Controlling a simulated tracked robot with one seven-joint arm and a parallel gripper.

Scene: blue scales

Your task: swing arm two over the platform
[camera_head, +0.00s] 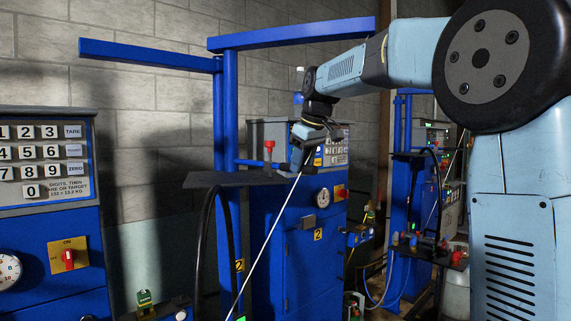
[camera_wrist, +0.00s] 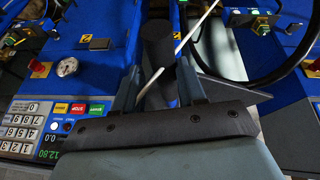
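The cabinet marked 2 (camera_head: 300,260) is blue and stands in the middle of the head view. A blue bar (camera_head: 262,163) runs from its post toward my gripper. A dark flat platform (camera_head: 225,180) lies just below and left of it; a dark plate also shows in the wrist view (camera_wrist: 232,92). My gripper (camera_head: 300,160) is at the bar's right end. In the wrist view its fingers (camera_wrist: 157,80) lie either side of a black cylinder (camera_wrist: 158,42). Whether they press on it is unclear. A thin white rod (camera_head: 268,235) slants down from the gripper.
Blue overhead beams (camera_head: 150,54) cross above. A control panel with a keypad (camera_head: 42,160) stands at the left. A red-topped knob (camera_head: 268,146) rises by the bar. A black hose (camera_head: 200,240) loops under the platform. Another blue station (camera_head: 425,190) is at the right.

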